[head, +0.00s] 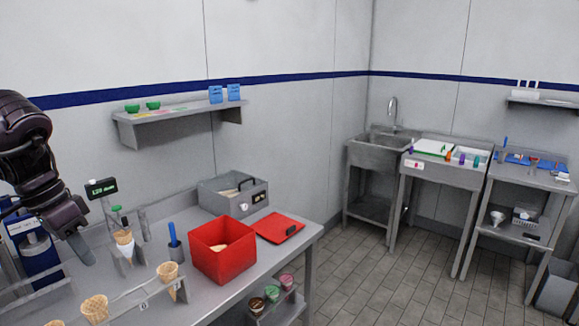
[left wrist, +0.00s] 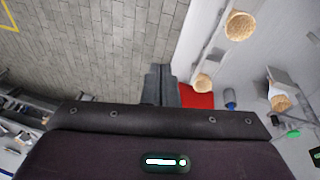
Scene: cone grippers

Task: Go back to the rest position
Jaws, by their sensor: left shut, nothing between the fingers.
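My left gripper (head: 80,248) hangs at the left of the head view, above the left part of the counter (head: 210,292). Its fingers are together and hold nothing. In the left wrist view the shut fingers (left wrist: 160,72) point away over the floor and the counter's edge. The gripper is apart from the cones and the red box. My right gripper is not in either view.
Waffle cones (head: 95,308) stand in a rack along the counter's front, and another cone (head: 124,238) sits in a stand behind. A red box (head: 222,262), red lid (head: 279,229) and grey bin (head: 234,194) are further right. Floor (head: 400,280) beyond is clear.

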